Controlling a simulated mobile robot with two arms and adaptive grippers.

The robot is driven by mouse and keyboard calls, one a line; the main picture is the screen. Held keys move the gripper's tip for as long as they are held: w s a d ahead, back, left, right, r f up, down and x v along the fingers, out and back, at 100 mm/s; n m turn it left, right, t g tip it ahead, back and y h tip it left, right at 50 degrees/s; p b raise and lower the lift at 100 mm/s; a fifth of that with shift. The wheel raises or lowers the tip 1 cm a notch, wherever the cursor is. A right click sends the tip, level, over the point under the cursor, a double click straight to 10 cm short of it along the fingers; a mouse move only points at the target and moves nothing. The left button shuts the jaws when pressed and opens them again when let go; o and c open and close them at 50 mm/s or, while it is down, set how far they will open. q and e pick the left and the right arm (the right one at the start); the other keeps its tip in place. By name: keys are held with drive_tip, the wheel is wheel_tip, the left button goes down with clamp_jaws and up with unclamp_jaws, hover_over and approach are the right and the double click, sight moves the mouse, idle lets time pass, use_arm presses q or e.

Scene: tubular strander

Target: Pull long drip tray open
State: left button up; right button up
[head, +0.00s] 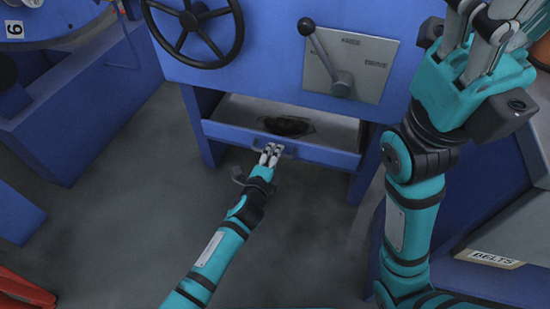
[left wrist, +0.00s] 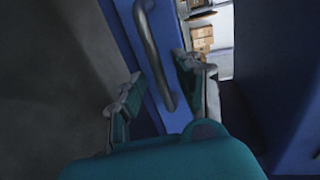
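The long drip tray (head: 225,131) sits low under the blue machine cabinet, between its legs. Its blue front stands out enough to show a grey inside with a dark stain (head: 287,125). My left gripper (head: 270,150) is at the middle of the tray front, at its handle. In the left wrist view, the grey bar handle (left wrist: 152,50) passes between the two spread fingers of the left gripper (left wrist: 158,77). I see gaps beside the bar, so the fingers do not look closed on it. My right gripper (head: 482,20) is raised at the upper right, empty, fingers apart.
Above the tray are a black handwheel (head: 195,25) and a lever on a FREE/DRIVE plate (head: 350,65). A blue machine base (head: 75,125) stands at left. A box labelled BELTS (head: 495,260) is at lower right. The floor before the tray is clear.

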use_arm(q)
drive_tip(key=shift+w+d+f, duration=0.1)
drive_tip(key=shift+w+d, duration=0.15)
drive_tip(key=shift+w, duration=0.4)
clamp_jaws()
